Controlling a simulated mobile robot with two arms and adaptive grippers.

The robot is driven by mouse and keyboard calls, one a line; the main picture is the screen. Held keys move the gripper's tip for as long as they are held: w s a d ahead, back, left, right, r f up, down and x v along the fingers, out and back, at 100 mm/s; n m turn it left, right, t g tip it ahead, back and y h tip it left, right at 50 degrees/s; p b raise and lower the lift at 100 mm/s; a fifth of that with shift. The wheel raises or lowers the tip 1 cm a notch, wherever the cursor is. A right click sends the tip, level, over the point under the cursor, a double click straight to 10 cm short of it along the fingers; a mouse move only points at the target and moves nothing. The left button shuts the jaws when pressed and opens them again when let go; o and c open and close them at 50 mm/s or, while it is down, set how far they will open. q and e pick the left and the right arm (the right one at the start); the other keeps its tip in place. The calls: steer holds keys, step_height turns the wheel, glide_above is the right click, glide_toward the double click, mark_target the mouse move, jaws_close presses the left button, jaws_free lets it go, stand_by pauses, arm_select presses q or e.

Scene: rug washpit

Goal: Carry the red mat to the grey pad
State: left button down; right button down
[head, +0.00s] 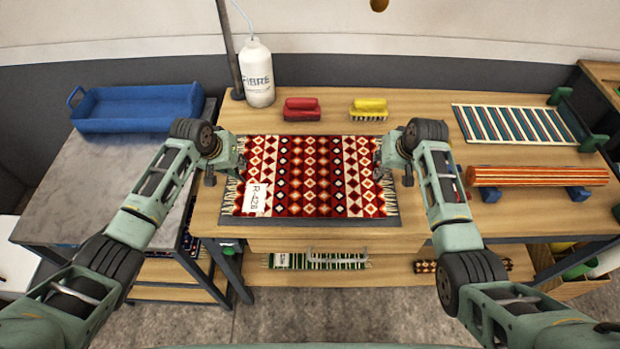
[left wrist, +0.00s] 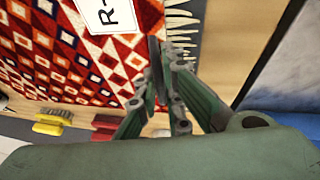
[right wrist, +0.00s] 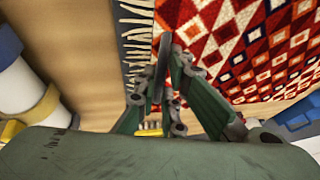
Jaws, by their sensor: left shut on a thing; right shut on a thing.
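The red patterned mat (head: 312,178), with white fringes and a white label reading R-428, is spread flat over the dark grey pad (head: 320,220) on the wooden table. The pad shows along the mat's front edge and beside its fringes; I cannot tell whether the mat touches it everywhere. My left gripper (head: 238,170) is shut on the mat's left edge near the label. My right gripper (head: 381,170) is shut on the mat's right edge. The wrist views show the left fingers (left wrist: 155,70) and right fingers (right wrist: 163,70) at the fringed edges.
A red brush (head: 302,110), a yellow brush (head: 369,109) and a white bottle (head: 257,75) stand behind the mat. A striped mat (head: 515,125) and a rolled orange mat (head: 537,176) lie to the right. A blue tray (head: 138,108) rests on the left-hand grey table (head: 85,185).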

arm_select(q)
steer(key=c, duration=2.3)
jaws_free()
steer(key=shift+w+f, duration=0.1)
steer(key=shift+f, duration=0.15)
arm_select(e)
steer(key=c, duration=2.3)
jaws_free()
steer(key=shift+f, duration=0.35)
arm_select(q)
steer(key=o, duration=0.4)
steer(key=shift+s+r, duration=0.15)
steer(key=shift+s, duration=0.05)
arm_select(e)
steer(key=o, duration=0.5)
steer(key=shift+s+r, duration=0.1)
steer(key=shift+r, duration=0.1)
steer(key=shift+c, duration=0.2)
arm_select(q)
steer(key=shift+r, duration=0.1)
arm_select(e)
steer(key=shift+s+d+r, duration=0.1)
steer(key=shift+d+r, duration=0.05)
steer(key=shift+r, duration=0.35)
arm_select(q)
steer(key=v, duration=1.1)
steer(key=shift+s+r, duration=0.2)
steer(key=shift+r, duration=0.1)
arm_select(e)
steer(key=v, duration=1.1)
